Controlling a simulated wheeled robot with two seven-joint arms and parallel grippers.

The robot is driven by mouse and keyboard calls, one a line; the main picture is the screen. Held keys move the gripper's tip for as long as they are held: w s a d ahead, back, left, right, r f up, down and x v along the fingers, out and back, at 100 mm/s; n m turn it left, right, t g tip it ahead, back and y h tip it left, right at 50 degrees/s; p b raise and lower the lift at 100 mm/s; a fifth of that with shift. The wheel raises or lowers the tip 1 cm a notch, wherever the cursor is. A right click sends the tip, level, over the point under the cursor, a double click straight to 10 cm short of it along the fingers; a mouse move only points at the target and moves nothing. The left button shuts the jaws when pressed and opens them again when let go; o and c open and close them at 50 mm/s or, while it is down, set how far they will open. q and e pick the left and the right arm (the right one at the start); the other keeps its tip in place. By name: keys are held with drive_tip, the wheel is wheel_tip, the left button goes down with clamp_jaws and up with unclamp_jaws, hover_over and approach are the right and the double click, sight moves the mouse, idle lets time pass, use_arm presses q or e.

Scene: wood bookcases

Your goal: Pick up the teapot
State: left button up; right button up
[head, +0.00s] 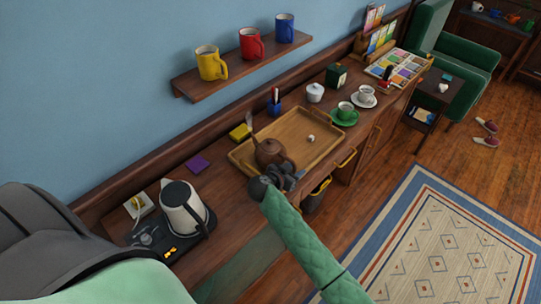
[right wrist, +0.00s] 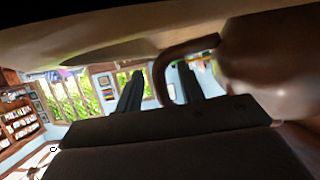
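The brown teapot (head: 268,151) sits on the near left part of the wooden tray (head: 318,151) on the sideboard. My right gripper (head: 288,179) is beside the teapot, at its handle side. In the right wrist view the teapot's body (right wrist: 265,65) fills the upper right, and its curved handle (right wrist: 160,72) lies between the two spread fingers of my right gripper (right wrist: 158,90). The fingers look apart, with no clear grip on the handle. My left gripper is not in view.
A kettle (head: 182,208) on a dark base stands left of the tray. A green cup (head: 345,111), a white cup (head: 366,94) and a lidded white pot (head: 315,92) stand behind and right. A shelf with three mugs (head: 245,66) hangs above. A small white object (head: 311,138) lies on the tray.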

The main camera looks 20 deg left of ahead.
clamp_jaws()
drive_tip(key=shift+r, duration=0.1)
idle(1.2)
